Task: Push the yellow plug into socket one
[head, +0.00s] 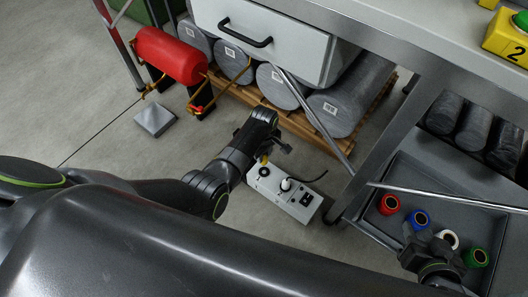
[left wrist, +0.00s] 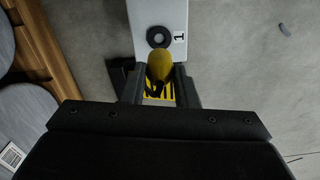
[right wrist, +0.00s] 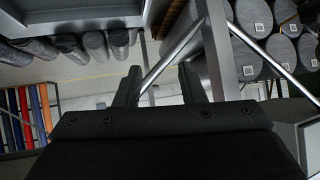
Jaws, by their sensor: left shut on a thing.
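The yellow plug (left wrist: 160,66) is between the fingers of my left gripper (left wrist: 159,82) in the left wrist view. The gripper is shut on it. In the head view the plug (head: 264,159) shows as a small yellow spot by the white socket block (head: 301,207). Socket one (left wrist: 158,37) is a dark round ring beside a "1" label, just beyond the plug in the left wrist view. The plug appears apart from the ring; its height above the block is hard to tell. My right gripper (right wrist: 162,86) is open and empty; it also shows in the head view (head: 431,246).
A white plug with a black cable (head: 287,184) sits in another socket of the block. A grey tray (head: 400,166) with coloured rolls lies under the bench at right. Metal bars and a bench leg (head: 372,157) stand between. Grey cylinders on a pallet lie behind.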

